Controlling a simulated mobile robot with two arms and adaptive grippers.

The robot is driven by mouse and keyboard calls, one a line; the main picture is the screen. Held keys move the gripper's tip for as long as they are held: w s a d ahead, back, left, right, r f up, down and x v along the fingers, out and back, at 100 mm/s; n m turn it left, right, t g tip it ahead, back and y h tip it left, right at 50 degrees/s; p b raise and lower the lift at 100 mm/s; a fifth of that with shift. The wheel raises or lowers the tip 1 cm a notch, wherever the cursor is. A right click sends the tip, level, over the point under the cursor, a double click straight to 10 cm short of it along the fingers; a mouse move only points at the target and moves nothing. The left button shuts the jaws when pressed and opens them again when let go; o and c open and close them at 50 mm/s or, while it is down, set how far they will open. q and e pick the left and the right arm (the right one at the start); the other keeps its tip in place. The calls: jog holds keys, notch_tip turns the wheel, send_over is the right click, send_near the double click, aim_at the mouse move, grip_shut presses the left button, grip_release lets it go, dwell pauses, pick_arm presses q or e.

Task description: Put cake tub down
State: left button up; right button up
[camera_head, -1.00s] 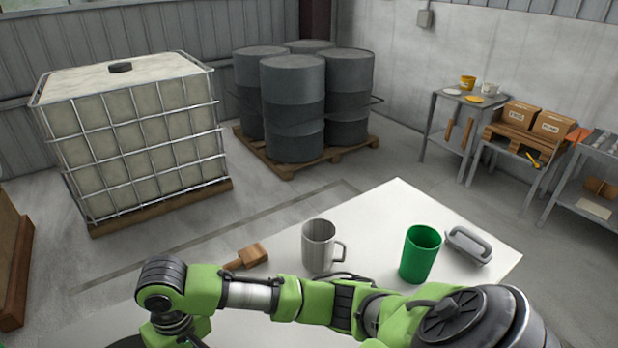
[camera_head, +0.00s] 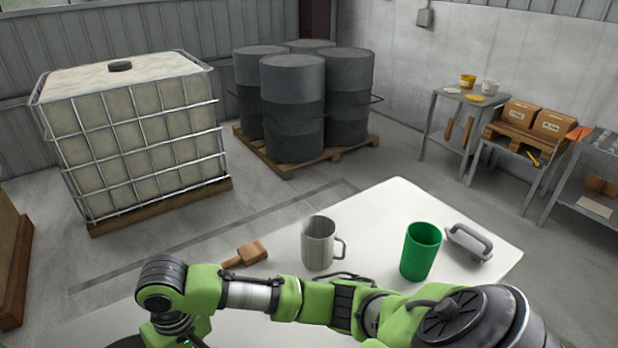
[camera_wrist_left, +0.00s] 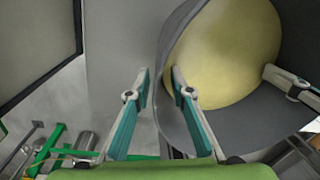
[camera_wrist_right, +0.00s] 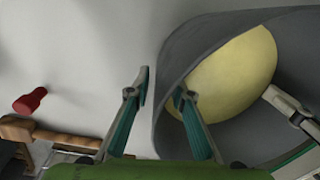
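The cake tub is a grey, round-walled tub (camera_wrist_left: 172,125) with a pale yellow mass (camera_wrist_left: 225,50) inside. It also shows in the right wrist view (camera_wrist_right: 172,125). My left gripper (camera_wrist_left: 161,85) has one finger outside the tub wall and one inside, with gaps visible beside the wall. My right gripper (camera_wrist_right: 161,85) straddles the wall in the same way, also with a gap. A finger of the other gripper shows inside the tub in each wrist view. In the head view the tub and both grippers are hidden or out of frame. I cannot tell whether the tub's base touches the table.
The white table (camera_head: 385,215) holds a grey mug (camera_head: 317,243), a green cup (camera_head: 420,252), a grey handled float (camera_head: 470,243) and a wooden brush (camera_head: 250,254). A red object (camera_wrist_right: 30,100) lies left of the tub. The table's back middle is clear.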

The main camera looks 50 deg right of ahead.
jog(key=shift+r, duration=0.2)
pick_arm(q)
notch_tip(320, 180, up, 7)
jog(key=shift+a, duration=0.3)
pick_arm(e)
notch_tip(320, 180, up, 12)
jog(key=d, duration=0.1)
jog(key=shift+f, duration=0.2)
pick_arm(q)
jog(key=shift+r, duration=0.1)
pick_arm(e)
jog(key=shift+w, duration=0.1)
